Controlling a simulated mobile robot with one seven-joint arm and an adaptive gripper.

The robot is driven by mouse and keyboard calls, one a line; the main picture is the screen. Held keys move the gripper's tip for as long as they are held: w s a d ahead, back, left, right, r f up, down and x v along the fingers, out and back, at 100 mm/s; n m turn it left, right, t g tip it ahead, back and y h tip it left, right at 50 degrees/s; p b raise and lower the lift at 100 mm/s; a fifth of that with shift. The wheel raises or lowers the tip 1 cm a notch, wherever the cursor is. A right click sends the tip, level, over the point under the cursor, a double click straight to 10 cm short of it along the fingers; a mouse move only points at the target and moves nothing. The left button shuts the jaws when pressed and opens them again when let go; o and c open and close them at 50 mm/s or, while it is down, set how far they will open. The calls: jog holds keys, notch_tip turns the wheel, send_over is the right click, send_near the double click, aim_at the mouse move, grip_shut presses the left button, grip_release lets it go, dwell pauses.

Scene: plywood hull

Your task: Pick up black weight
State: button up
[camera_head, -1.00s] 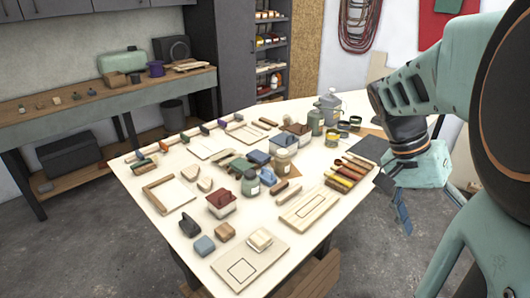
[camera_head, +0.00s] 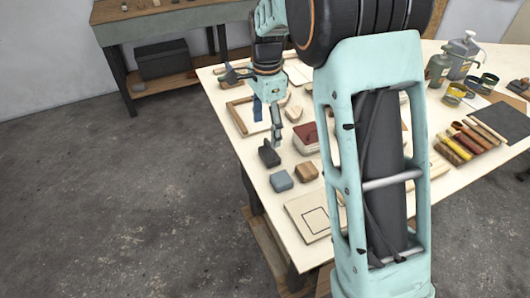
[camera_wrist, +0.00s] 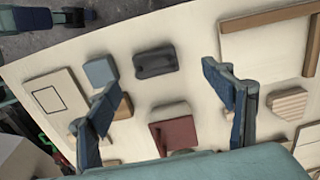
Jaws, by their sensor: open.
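The black weight (camera_head: 268,156) is a small dark block with a raised handle-like top, standing near the left edge of the table. In the wrist view the black weight (camera_wrist: 155,63) lies on the pale tabletop, between and slightly beyond the fingertips. My gripper (camera_head: 268,124) points down above the table, just behind the weight in the head view. Its two blue-grey fingers are spread with nothing between them, and they also show in the wrist view (camera_wrist: 160,77). I see no contact with the weight.
A blue-grey block (camera_head: 281,181) and a wooden block (camera_head: 307,172) stand close to the weight. A red-lidded box (camera_head: 306,140) is to its right, a wooden frame (camera_head: 238,117) behind. A flat board (camera_head: 307,218) lies nearer. Grey floor is clear at left.

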aim_at(269, 153)
notch_tip(269, 153, down, 3)
jog(key=shift+d+f, duration=0.1)
jog(key=shift+s+d+f+p, duration=0.15)
jog(key=shift+d+f, duration=0.05)
jog(key=shift+f, duration=1.15)
jog(key=shift+s+d+f+p, duration=0.1)
jog(key=shift+d+f+p, duration=0.05)
jog(key=shift+f, duration=1.2)
jog(key=c, duration=1.7)
jog(key=shift+r, duration=0.1)
jog(key=shift+c, duration=0.7)
